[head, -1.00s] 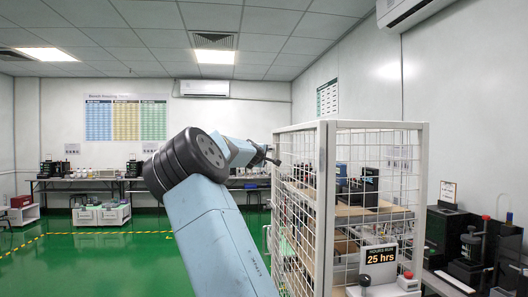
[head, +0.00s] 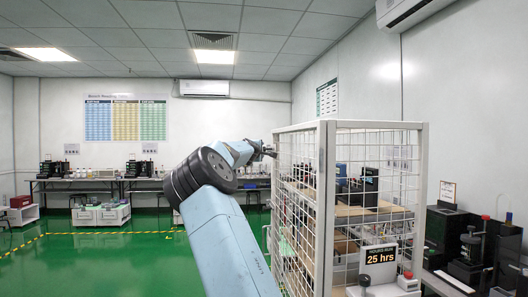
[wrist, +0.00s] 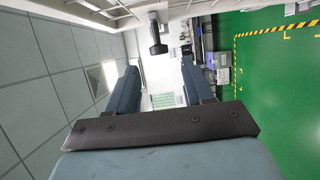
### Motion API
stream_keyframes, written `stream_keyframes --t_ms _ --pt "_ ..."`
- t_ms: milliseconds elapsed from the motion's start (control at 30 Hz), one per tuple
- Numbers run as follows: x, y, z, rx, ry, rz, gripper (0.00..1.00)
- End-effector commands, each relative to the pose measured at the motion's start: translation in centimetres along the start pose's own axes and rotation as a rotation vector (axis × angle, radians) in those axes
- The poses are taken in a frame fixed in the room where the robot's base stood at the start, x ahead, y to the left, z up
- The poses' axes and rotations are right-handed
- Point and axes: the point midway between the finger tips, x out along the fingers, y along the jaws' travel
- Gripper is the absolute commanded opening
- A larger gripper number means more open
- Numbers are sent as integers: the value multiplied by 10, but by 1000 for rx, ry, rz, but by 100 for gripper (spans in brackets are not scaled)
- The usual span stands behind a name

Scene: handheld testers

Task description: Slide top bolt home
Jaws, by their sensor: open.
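The top bolt's dark knob (wrist: 157,40) stands out from a pale mount on the white cage frame in the wrist view, near the top centre. My gripper (wrist: 160,66) is open, its two blue-grey fingers apart with nothing between them. In the picture the knob lies just above the fingertips, roughly centred on the gap; I cannot tell its exact distance. In the head view my gripper (head: 266,150) is at the upper left edge of the white mesh cage (head: 325,200). The bolt cannot be made out there.
A white box with an "25 hrs" display (head: 380,256) stands at the cage's front right. Black testers (head: 470,250) stand on the right bench. Benches with equipment (head: 100,180) line the far wall. The green floor (head: 110,255) at left is clear.

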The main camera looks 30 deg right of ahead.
Motion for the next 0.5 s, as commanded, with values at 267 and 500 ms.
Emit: stream_keyframes --t_ms 267,500 --pt "29 0 1 1 -1 0 51" --pt "52 0 2 1 -2 0 51"
